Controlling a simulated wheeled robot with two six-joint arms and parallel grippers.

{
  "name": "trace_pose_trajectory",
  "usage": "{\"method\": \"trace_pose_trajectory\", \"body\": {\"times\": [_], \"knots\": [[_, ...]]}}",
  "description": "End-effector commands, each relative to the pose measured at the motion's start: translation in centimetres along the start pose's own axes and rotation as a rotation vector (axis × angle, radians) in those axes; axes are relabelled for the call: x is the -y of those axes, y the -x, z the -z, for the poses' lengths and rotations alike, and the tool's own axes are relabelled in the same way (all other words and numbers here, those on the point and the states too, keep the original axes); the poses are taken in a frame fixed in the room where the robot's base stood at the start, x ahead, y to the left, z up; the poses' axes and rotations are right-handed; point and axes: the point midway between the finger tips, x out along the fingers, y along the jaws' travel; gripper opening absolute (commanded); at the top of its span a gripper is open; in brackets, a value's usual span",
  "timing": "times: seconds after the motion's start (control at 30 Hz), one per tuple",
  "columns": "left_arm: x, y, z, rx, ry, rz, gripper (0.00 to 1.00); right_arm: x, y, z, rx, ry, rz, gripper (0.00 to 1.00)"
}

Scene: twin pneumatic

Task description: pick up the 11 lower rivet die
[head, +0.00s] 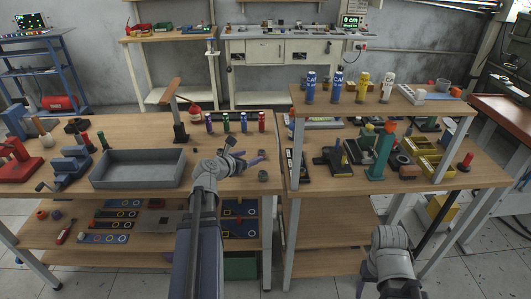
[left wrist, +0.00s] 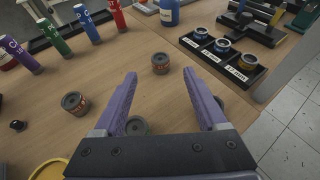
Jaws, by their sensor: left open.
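Several small dark round dies with brownish sides stand loose on the wooden table. In the left wrist view, one die (left wrist: 160,63) is just beyond my left fingertips, one (left wrist: 75,103) is left of the fingers, and one (left wrist: 137,127) shows between the finger bases. Another is mostly hidden behind the right finger. Their markings are too small to read, so I cannot tell which is the 11 die. My left gripper (left wrist: 160,76) is open and empty above the table; it also shows in the head view (head: 250,160). My right gripper is mostly out of frame at the lower right.
A black labelled tray (left wrist: 226,62) holding ringed round parts is at the right in the left wrist view. Coloured bottles (head: 227,122) stand behind my left gripper. A grey bin (head: 138,168) is to its left. A raised shelf (head: 380,98) stands over the right table.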

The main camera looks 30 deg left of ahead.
Motion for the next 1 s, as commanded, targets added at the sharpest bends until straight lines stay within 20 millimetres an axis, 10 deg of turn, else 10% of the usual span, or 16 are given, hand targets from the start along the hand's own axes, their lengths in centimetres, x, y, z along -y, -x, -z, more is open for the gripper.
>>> {"method": "trace_pose_trajectory", "body": {"times": [1.0], "knots": [[0.0,-7.9,0.1,0.000,-0.002,0.000,0.74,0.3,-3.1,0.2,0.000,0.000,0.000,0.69]]}}
